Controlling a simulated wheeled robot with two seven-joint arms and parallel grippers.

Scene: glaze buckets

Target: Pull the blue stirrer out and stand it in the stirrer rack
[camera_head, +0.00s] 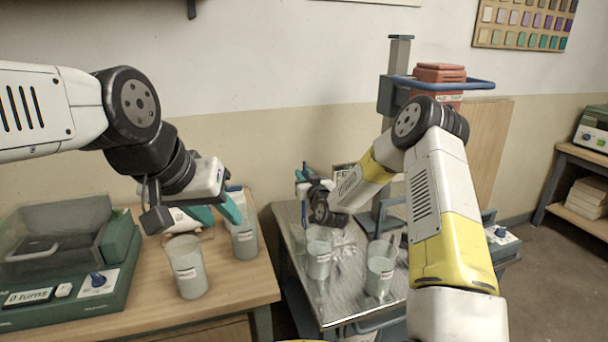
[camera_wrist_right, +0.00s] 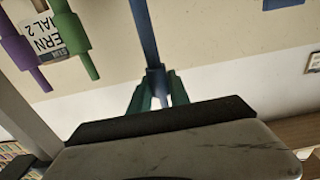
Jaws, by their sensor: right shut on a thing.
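The blue stirrer (camera_wrist_right: 146,35) shows in the right wrist view as a long blue rod with a thicker collar. My right gripper (camera_wrist_right: 157,92) is shut on it, with green fingers on both sides of the rod just below the collar. The stirrer's far end is out of frame. I cannot make out the stirrer rack clearly.
A purple stirrer (camera_wrist_right: 22,55) and a green stirrer (camera_wrist_right: 72,38) are near a label card (camera_wrist_right: 42,36). Labelled cups (camera_head: 319,260) (camera_head: 380,275) stand on the metal cart (camera_head: 350,312). More cups (camera_head: 187,270) (camera_head: 245,240) stand on the wooden table (camera_head: 235,292), near a green machine (camera_head: 95,285).

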